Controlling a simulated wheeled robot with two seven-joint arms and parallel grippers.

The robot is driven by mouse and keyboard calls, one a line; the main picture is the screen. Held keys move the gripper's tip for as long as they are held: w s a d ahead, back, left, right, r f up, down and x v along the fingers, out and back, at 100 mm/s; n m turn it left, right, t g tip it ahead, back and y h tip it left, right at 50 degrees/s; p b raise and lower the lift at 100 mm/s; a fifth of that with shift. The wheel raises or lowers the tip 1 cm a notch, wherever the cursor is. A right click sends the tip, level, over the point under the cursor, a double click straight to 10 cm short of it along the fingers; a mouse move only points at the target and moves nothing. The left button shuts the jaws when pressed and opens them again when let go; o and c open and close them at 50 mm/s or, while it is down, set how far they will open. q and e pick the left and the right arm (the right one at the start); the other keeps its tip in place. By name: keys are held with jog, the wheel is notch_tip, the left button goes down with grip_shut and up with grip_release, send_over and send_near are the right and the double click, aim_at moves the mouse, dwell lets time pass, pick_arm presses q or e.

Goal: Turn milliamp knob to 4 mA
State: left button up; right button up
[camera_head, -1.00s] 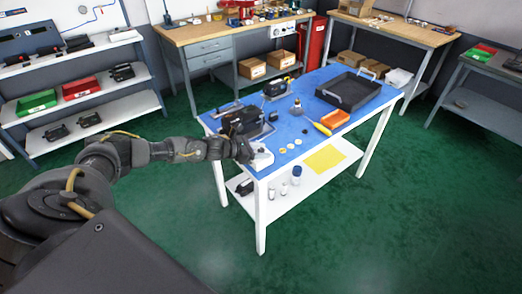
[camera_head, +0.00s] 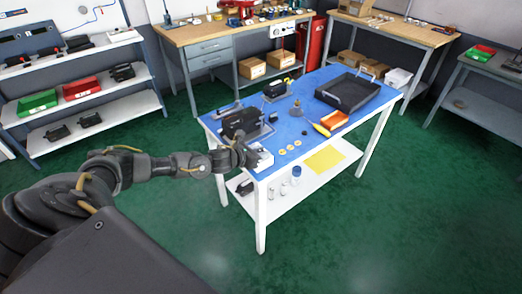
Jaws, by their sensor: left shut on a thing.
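My left gripper (camera_head: 250,158) is at the near left corner of the blue-topped table, over a small white box (camera_head: 264,157) that may carry the milliamp knob. The knob itself is too small and too covered by the gripper to make out. The gripper is shut at the box, on what seems to be its knob. A black valve positioner (camera_head: 240,123) sits on the table just behind the gripper. My right gripper is not in view.
The blue table (camera_head: 296,124) holds a black tray (camera_head: 347,92), an orange bin (camera_head: 333,121), a yellow-handled screwdriver (camera_head: 320,129), a small brass-coloured part (camera_head: 296,109) and several small round parts. Shelves stand at the left. The green floor in front is clear.

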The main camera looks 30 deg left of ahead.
pick_arm(q)
jog(key=n+y+p, duration=0.1)
jog(key=n+y, duration=0.3)
jog(key=y, duration=0.1)
jog(key=shift+d+n+t, duration=0.1)
jog(key=shift+n+t, duration=0.2)
jog(key=n+y+p, duration=0.1)
jog(key=n+y, duration=0.1)
jog(key=shift+r+y+p, duration=0.15)
jog(key=shift+y+p, duration=0.15)
jog(key=shift+p, duration=0.1)
jog(key=shift+n+g+y+p, duration=0.5)
jog(key=shift+n+y+p, duration=0.1)
jog(key=shift+n+y, duration=0.15)
jog(key=shift+y, duration=0.25)
jog(key=o, duration=1)
